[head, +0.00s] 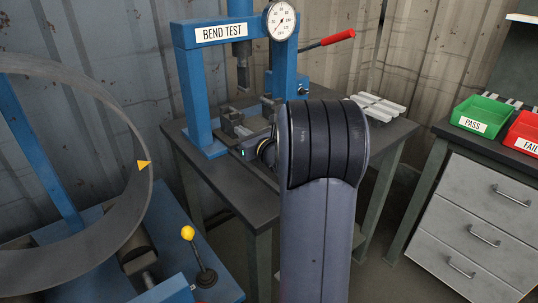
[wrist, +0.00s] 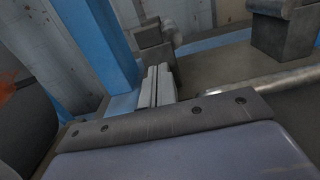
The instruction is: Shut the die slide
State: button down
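The blue bend test press (head: 198,95) stands on a dark table. Low between its posts is the grey die slide with its blocks (head: 232,122); my arm hides part of it. I cannot tell how far out the slide is. In the wrist view, my gripper (wrist: 159,72) shows as two pale grey fingers side by side with only a thin gap, apparently shut and with nothing visible between them. Their tips point at a grey block (wrist: 150,42) close ahead; I cannot tell whether they touch. Another dark grey block (wrist: 284,35) is at upper right.
A round gauge (head: 281,20) and a red-gripped lever (head: 338,37) are on the press. Pale bars (head: 377,106) lie at the table's right. Green PASS (head: 482,117) and red FAIL (head: 526,133) bins stand further right. A big grey ring (head: 143,190) and yellow-knobbed lever (head: 188,233) are at left.

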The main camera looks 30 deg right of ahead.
aim_at(234, 125)
jog(key=w, duration=0.4)
jog(key=shift+a, duration=0.15)
jog(key=shift+w, duration=0.25)
jog(key=shift+r, duration=0.3)
